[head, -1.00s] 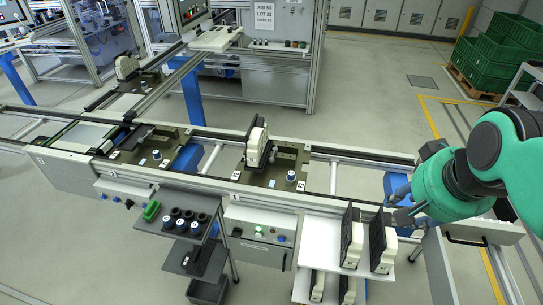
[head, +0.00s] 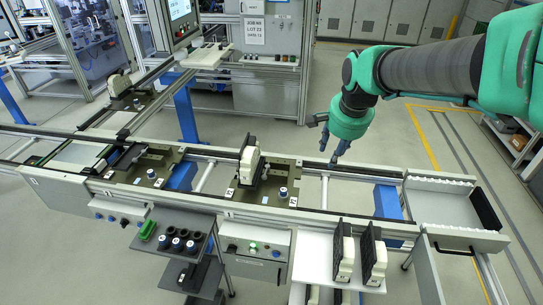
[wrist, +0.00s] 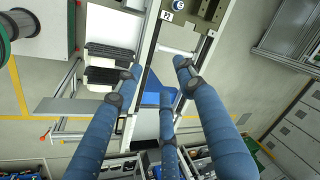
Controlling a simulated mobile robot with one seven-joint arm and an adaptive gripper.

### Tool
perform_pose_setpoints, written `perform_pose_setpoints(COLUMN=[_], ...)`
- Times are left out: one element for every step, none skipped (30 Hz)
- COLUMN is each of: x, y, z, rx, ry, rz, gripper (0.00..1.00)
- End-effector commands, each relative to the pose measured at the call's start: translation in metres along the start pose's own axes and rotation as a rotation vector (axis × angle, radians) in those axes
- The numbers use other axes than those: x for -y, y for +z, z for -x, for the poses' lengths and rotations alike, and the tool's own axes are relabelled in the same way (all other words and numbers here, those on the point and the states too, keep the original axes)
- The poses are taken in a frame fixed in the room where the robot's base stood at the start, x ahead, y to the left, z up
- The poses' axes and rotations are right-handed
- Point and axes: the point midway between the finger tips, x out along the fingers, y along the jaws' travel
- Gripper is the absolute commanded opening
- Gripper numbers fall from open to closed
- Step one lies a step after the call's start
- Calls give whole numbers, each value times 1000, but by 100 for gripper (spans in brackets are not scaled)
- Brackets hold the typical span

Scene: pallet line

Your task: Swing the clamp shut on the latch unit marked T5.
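I cannot read a T5 mark in any view, so I cannot tell which thing is the latch unit. A white and black upright unit (head: 250,160) stands on the right-hand pallet (head: 277,183) on the line in the head view. The left-hand pallet (head: 157,164) carries a low dark piece (head: 126,158). My gripper (head: 326,141) hangs over the rail to the right of the right-hand pallet, apart from it. In the wrist view its blue fingers (wrist: 158,85) are spread with nothing between them.
Two more black and white units (head: 373,255) stand on a white shelf in front of the line. A control box (head: 258,250) has a lit green button. A small shelf with dark cups (head: 178,238) stands left of it. An open tray (head: 455,203) is at the line's right end.

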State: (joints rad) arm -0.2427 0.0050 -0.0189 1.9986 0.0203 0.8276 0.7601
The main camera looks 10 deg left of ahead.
Motion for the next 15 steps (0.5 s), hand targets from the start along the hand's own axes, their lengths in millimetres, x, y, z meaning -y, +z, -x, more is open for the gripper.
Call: perform_pose_setpoints(x=[12,19,28,35,41,50,57,63,72,78,85,93,100,106,114], y=[-4,-5,-7,-9,-10,-13,-14,-14,-16,-16,-17,-17,-17,-17,-17], z=[-8,-12,-19,-24,-29,-36,-41,-47,-54,-60,-66,-74,-80,-86,-95], rx=[9,13,19,22,26,30,34,38,43,47,50,55,59,62,67], ry=[4,5,7,8,10,12,14,16,18,21,22,26,28,30,34], rz=[-16,-28,-44,-56,-68,-84,-97,-108,-124,-137,-149,-165,-177,-189,-205], gripper=[39,39,39,39,39,39,39,39,39,39,39,39,39,39,39])
